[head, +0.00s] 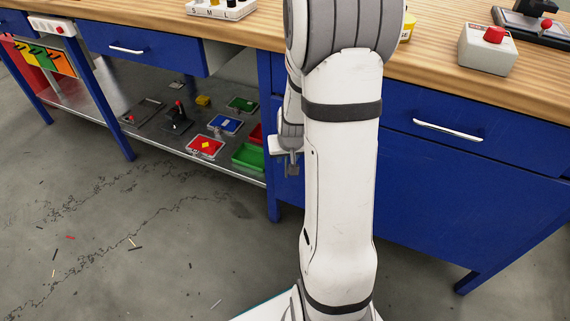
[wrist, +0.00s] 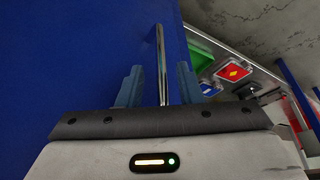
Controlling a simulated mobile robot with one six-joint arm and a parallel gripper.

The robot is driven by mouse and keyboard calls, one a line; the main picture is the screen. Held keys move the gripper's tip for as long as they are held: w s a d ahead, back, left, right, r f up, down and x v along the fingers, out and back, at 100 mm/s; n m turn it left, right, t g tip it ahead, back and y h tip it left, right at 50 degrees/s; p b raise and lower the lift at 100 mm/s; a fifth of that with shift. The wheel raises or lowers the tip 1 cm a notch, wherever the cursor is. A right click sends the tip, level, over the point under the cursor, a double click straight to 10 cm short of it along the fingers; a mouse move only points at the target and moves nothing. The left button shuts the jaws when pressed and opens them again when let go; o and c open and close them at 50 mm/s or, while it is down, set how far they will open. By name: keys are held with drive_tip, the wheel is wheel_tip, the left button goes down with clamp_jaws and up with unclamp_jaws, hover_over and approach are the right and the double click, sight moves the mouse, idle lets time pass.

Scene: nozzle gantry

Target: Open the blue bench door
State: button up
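The blue bench door (wrist: 75,50) fills the left of the wrist view as a flat blue panel. Its upright metal bar handle (wrist: 162,50) stands between the two fingers of my gripper (wrist: 159,70). The fingers are apart, with a gap on each side of the bar, so my gripper is open around the handle and not closed on it. In the head view my gripper (head: 290,166) shows at the front of the blue bench, left of my arm. My arm hides much of the bench front there, and the handle cannot be made out in that view.
A metal lower shelf (head: 90,105) left of the door holds a green tray (head: 249,156), coloured plates and small parts. A closed drawer (head: 470,125) is at the right. A grey box with a red button (head: 488,50) stands on the wooden benchtop. The floor in front has only small debris.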

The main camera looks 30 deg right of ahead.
drive_tip(key=shift+b+x, duration=0.4)
drive_tip(key=shift+x, duration=1)
drive_tip(key=shift+c, duration=0.5)
clamp_jaws()
